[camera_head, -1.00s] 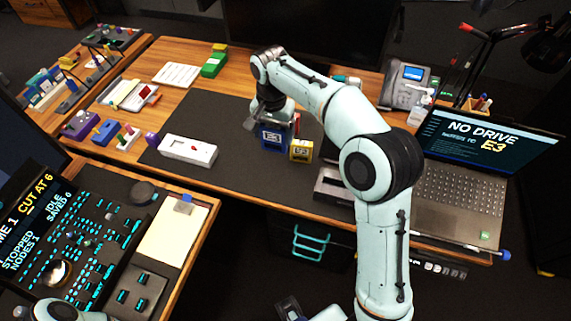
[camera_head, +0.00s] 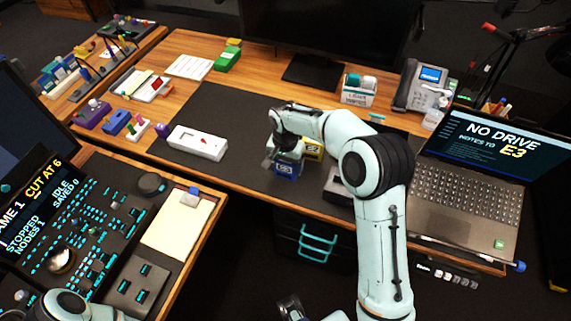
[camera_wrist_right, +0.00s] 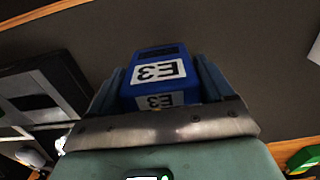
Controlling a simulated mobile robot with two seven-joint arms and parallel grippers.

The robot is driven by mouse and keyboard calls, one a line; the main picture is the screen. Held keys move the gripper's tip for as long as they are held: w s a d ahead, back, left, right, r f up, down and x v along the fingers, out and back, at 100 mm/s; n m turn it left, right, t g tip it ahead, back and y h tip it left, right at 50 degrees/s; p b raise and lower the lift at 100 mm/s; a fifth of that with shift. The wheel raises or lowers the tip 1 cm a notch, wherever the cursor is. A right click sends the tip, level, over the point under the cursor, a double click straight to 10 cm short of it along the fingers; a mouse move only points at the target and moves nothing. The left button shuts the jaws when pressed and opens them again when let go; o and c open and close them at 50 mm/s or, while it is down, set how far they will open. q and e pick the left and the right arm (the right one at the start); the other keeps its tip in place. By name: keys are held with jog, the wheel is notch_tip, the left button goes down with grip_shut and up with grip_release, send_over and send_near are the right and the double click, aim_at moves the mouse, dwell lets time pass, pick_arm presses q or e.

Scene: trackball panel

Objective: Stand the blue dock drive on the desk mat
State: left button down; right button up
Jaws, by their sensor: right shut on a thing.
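The blue dock drive (camera_head: 288,168), with a white E3 label, is held between the fingers of my right gripper (camera_head: 285,152). In the right wrist view the drive (camera_wrist_right: 158,75) sits between both fingers, its label facing the camera. It is over the front part of the dark desk mat (camera_head: 240,118); whether its base touches the mat cannot be told. A yellow drive (camera_head: 313,150) is just behind it, partly hidden by my gripper and arm.
A dark dock box (camera_head: 338,187) is right of the blue drive, partly behind my arm. A white device (camera_head: 197,142) lies at the mat's left. The laptop (camera_head: 465,185) reads "NO DRIVE". The mat between white device and drives is clear.

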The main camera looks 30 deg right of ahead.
jog(key=shift+f, duration=0.15)
jog(key=o, duration=1)
jog(key=shift+r, duration=0.3)
notch_tip(320, 180, up, 12)
jog(key=shift+f+p, duration=0.1)
jog(key=shift+p, duration=0.65)
